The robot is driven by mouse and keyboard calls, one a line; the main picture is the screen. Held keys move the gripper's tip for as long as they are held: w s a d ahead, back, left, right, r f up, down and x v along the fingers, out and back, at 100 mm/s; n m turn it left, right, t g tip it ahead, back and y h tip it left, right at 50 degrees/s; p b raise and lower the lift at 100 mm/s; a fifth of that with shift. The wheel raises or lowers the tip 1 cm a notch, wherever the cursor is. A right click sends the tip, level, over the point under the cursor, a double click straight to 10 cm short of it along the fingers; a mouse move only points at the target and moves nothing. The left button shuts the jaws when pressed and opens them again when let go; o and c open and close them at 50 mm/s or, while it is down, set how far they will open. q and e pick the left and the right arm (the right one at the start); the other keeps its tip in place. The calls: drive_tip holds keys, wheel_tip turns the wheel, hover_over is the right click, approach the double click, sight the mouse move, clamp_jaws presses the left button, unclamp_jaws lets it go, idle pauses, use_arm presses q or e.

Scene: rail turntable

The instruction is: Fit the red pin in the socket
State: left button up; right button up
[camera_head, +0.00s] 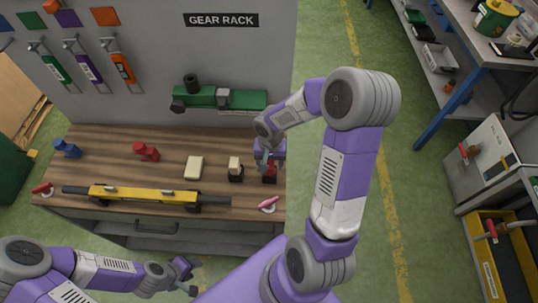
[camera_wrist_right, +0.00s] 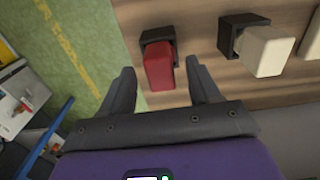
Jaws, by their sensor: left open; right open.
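A red block (camera_wrist_right: 158,66) stands in a dark holder (camera_wrist_right: 157,36) in the right wrist view. In the head view the red block (camera_head: 270,178) is at the right end of the wooden bench, partly hidden by my right gripper (camera_head: 268,160). In the wrist view my right gripper (camera_wrist_right: 166,82) is open, its fingers on either side of the red block; contact cannot be told. A small red piece (camera_head: 42,189) lies at the bench's front left, and a pinkish-red piece (camera_head: 268,204) at its front right. I cannot tell which is the pin. My left gripper (camera_head: 188,277) is open and empty before the bench.
A cream block in a dark holder (camera_head: 235,170) is left of the red block, with a cream block (camera_head: 194,167) beyond. A yellow bar (camera_head: 145,195) on a dark rail lies along the front.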

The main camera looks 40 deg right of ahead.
drive_tip(key=shift+f, duration=0.85)
drive_tip(key=shift+c, duration=0.4)
drive_tip(key=shift+r, duration=0.1)
clamp_jaws()
